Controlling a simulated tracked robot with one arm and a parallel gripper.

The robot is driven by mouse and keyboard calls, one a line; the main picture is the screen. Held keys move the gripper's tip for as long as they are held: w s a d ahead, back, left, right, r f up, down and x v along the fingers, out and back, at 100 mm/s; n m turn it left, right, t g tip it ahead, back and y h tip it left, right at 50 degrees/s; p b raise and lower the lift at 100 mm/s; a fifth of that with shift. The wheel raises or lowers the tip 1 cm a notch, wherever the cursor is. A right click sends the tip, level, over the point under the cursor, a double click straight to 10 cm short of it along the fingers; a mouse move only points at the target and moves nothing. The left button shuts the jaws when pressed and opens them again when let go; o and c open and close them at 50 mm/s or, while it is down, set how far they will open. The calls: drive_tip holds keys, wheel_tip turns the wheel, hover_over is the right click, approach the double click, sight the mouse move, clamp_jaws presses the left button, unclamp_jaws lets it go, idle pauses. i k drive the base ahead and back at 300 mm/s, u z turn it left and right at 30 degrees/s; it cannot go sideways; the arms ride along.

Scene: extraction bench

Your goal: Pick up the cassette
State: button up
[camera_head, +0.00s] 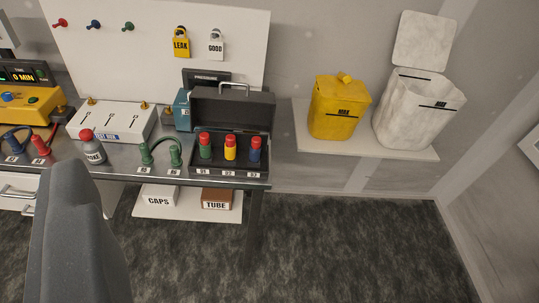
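No thing in view is labelled as a cassette, and I cannot tell for sure which it is. An open black case (231,104) stands at the right end of the metal bench. Upright in its front are three red-capped cylinders: a green one (205,152), a yellow one (230,154) and a blue one (255,155), with small labels below them. My gripper's fingertips do not show. A grey part, which looks like mine, rises at the lower left, well in front of the bench and apart from the case.
On the bench (112,165) are a green hose (176,153), a grey red-capped bottle (92,148), a white box (112,121) and a yellow device (28,105). A yellow bin (339,108) and a white bin (415,112) stand right. The floor (350,245) is clear at the lower right.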

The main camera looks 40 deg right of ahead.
sight(254, 154)
drive_tip(key=z, duration=0.1)
drive_tip(key=i, duration=1)
drive_tip(key=u, duration=0.1)
